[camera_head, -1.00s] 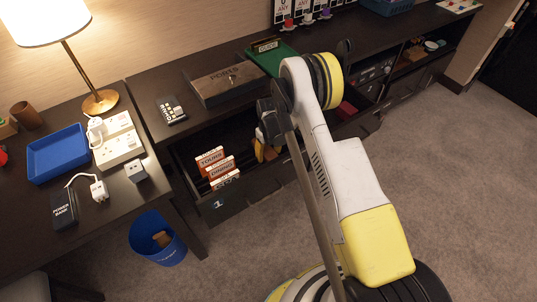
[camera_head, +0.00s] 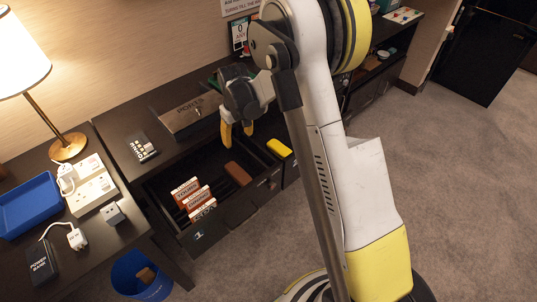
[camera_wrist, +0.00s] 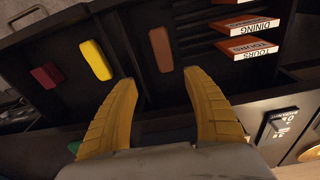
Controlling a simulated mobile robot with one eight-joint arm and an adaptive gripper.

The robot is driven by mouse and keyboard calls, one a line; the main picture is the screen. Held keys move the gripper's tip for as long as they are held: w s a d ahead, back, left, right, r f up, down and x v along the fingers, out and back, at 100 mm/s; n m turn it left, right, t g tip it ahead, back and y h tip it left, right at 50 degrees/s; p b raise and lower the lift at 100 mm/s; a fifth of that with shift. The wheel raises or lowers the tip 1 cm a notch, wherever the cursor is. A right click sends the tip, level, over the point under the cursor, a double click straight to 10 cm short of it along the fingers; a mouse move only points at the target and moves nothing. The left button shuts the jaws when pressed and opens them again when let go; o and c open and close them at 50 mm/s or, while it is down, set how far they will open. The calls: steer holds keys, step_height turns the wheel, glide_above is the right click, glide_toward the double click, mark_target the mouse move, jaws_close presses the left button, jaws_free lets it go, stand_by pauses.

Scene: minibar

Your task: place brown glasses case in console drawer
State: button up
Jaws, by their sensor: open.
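The brown glasses case (camera_head: 238,173) lies flat inside the open console drawer (camera_head: 205,237), on its right side. It also shows in the wrist view (camera_wrist: 160,50), just beyond my fingertips. My gripper (camera_head: 238,140) is open and empty above the back of the drawer, apart from the case. In the wrist view its two yellow fingers (camera_wrist: 160,80) are spread wide with nothing between them.
Several brochures (camera_head: 193,195) stand in the drawer's left part. A yellow case (camera_head: 279,148) lies right of the brown one, beyond a divider; a dark red case (camera_wrist: 46,75) is beside it.

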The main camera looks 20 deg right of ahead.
steer(key=s+r+m+t, duration=0.1)
steer(key=s+r, duration=0.5)
steer(key=r, duration=0.3)
steer(key=s+r+t, duration=0.2)
steer(key=s+r, duration=0.5)
steer(key=r, duration=0.3)
steer(key=s+r+m+t, duration=0.1)
steer(key=s+r+t, duration=0.1)
steer(key=s, duration=1.3)
steer(key=shift+s+m+t, duration=0.3)
steer(key=shift+m+t, duration=0.1)
steer(key=shift+d, duration=0.1)
